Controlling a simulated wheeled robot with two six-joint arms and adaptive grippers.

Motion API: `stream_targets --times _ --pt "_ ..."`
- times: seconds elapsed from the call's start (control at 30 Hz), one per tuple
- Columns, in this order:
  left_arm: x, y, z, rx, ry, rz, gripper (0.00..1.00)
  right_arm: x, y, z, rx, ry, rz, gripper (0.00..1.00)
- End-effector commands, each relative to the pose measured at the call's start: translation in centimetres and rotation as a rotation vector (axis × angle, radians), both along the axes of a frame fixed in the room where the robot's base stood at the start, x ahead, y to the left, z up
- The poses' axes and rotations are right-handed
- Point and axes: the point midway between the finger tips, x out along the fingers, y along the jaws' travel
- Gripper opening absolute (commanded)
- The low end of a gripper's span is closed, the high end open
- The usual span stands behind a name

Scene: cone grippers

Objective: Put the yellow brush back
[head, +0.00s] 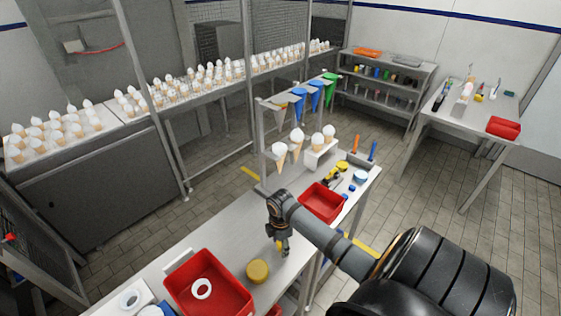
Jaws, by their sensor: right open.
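A small yellow item with a dark part (342,167) lies at the far right end of the work table (210,237); it may be the yellow brush, but it is too small to be sure. An orange-handled tool (355,144) and a blue-handled tool (373,150) stand upright just behind it. My right gripper (282,250) points down over the middle of the table, open, with some yellow at its fingers. It is well short of the yellow item, with a red bin between them. My left gripper is not in view.
A red bin (322,186) stands right of my gripper, and a larger red bin (185,278) holding a white ring stands front left. A round yellow item (258,270) sits between. The table's middle left is clear.

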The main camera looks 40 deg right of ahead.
Motion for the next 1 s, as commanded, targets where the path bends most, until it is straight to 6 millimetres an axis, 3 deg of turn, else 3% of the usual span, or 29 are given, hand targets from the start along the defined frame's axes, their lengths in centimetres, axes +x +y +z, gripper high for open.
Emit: stream_targets --times 0.3,0.5,1.0 --pt "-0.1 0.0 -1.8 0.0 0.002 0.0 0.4 0.1 -0.2 7.2 -0.007 -0.005 0.003 0.53" --pt "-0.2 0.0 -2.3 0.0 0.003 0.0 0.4 0.1 -0.1 10.5 -0.003 -0.004 0.001 0.53" --pt "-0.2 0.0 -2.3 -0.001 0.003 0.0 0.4 0.0 -0.1 11.3 -0.001 -0.001 -0.001 0.53"
